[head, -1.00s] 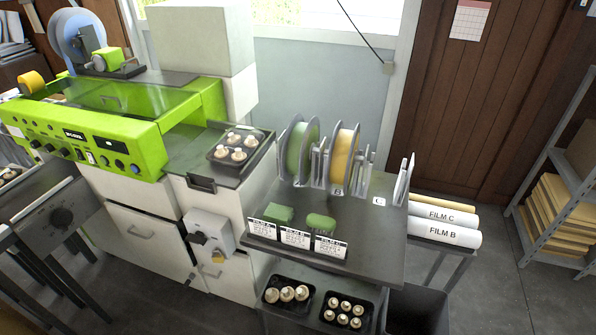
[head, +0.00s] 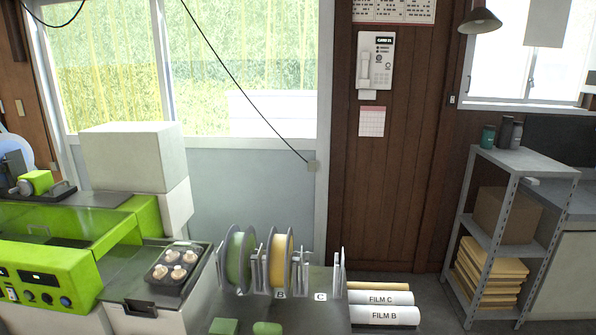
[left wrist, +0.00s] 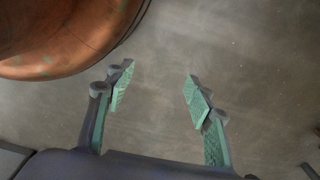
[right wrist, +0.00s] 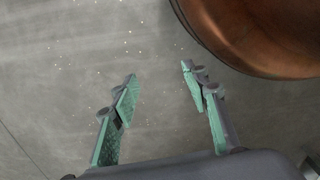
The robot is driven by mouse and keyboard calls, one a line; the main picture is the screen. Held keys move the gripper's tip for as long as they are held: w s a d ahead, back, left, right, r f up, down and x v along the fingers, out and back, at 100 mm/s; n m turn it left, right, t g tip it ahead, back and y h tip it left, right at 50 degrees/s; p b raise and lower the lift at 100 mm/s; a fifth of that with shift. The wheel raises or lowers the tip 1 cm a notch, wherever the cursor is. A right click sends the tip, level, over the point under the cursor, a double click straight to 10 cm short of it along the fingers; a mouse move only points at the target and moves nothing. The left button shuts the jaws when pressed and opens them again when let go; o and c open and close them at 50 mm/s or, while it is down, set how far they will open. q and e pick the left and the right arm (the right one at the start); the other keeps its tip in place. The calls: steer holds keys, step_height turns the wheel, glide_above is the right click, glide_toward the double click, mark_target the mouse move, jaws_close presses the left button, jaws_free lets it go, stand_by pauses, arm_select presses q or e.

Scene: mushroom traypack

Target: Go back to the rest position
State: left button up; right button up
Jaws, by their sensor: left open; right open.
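My left gripper (left wrist: 158,90) is open and empty in the left wrist view, with bare grey floor beyond its green-padded fingers. My right gripper (right wrist: 160,85) is open and empty in the right wrist view, also over grey floor. Neither gripper nor arm shows in the head view. A rounded copper-brown surface fills the upper left of the left wrist view and the upper right of the right wrist view; I cannot tell what it is.
The green wrapping machine (head: 50,285) stands at the left, with a black tray (head: 178,268) of mushrooms beside it. A dark table (head: 310,318) carries green (head: 239,258) and yellow film reels (head: 281,262). White film rolls (head: 385,316) and a grey shelf (head: 510,165) are to the right.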

arm_select(q)
steer(key=s+a+f+p, duration=0.1)
steer(key=s+a+p, duration=0.1)
steer(key=s+p, duration=0.5)
steer(key=s+a+f+p, duration=0.2)
steer(key=s+p, duration=0.5)
steer(key=shift+s+a+m, duration=0.2)
steer(key=shift+s+m, duration=0.1)
arm_select(e)
steer(key=s+d+f, duration=0.1)
steer(key=s+d, duration=0.1)
steer(key=s, duration=0.5)
steer(key=s+d+f, duration=0.2)
steer(key=s, duration=0.5)
steer(key=shift+s+d+n, duration=0.2)
steer(key=shift+s+n, duration=0.1)
steer(key=shift+s, duration=0.05)
